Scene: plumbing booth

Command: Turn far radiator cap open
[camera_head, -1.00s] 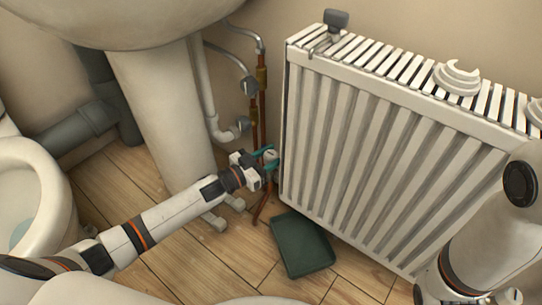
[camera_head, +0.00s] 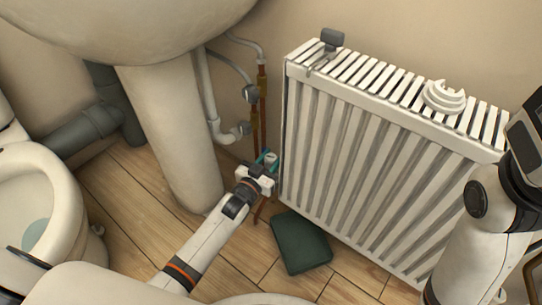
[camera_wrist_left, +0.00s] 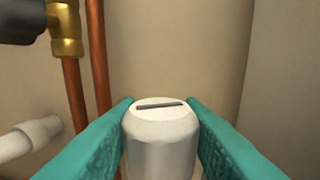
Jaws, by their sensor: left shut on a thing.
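The far radiator cap (camera_wrist_left: 160,135) is a white rounded cylinder with a dark slot on its top. In the left wrist view it stands upright between the teal fingers of my left gripper (camera_wrist_left: 162,125), which press on both its sides. In the head view the cap (camera_head: 270,158) is small, low at the left end of the white radiator (camera_head: 370,165), with my left gripper (camera_head: 266,162) around it. My right arm shows at the right edge of the head view, but its gripper fingers are not visible.
Copper pipes (camera_head: 254,105) rise just behind the left gripper. The sink pedestal (camera_head: 175,135) stands to the left, with the toilet (camera_head: 45,205) beyond. A dark green tray (camera_head: 300,243) lies on the floor before the radiator. A white coil (camera_head: 443,97) sits on the radiator top.

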